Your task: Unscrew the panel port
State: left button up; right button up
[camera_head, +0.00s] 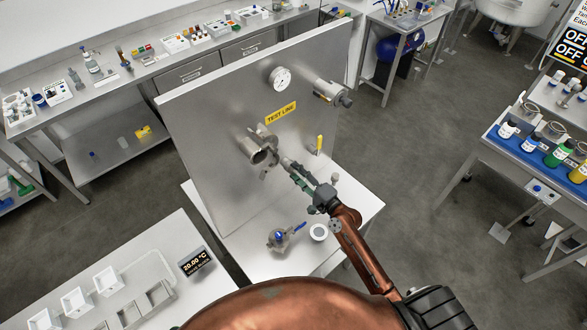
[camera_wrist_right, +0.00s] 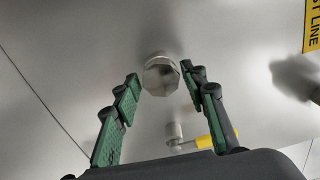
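The upright metal panel (camera_head: 215,130) carries a TEST LINE label (camera_head: 281,113) and a protruding metal fitting (camera_head: 260,155). In the right wrist view, a faceted metal cap (camera_wrist_right: 161,77) stands on the panel surface (camera_wrist_right: 80,45). My right gripper (camera_head: 287,164) reaches toward the panel beside the metal fitting. In the right wrist view its green-padded fingers (camera_wrist_right: 160,78) are spread, one on each side of the cap, with visible gaps. I cannot tell how far the fingertips are from it in depth. My left gripper is not in view.
A yellow-handled valve (camera_head: 319,144) sits right of the gripper and also shows in the wrist view (camera_wrist_right: 207,141). A gauge (camera_head: 280,78) and a cylindrical fitting (camera_head: 334,94) are higher on the panel. A blue-handled part (camera_head: 280,238) and a white round piece (camera_head: 319,232) lie below.

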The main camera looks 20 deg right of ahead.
jog(key=m+p, duration=0.1)
jog(key=m, duration=0.1)
jog(key=shift+r+m, duration=0.2)
jog(key=shift+m, duration=0.2)
jog(key=shift+f+m+p, duration=0.1)
jog(key=shift+m+p, duration=0.3)
jog(key=shift+m, duration=0.3)
jog(key=m+p, duration=0.4)
jog(key=m, duration=0.5)
jog(key=shift+m+p, duration=0.4)
jog(key=shift+f, duration=0.1)
jog(key=shift+c, duration=0.4)
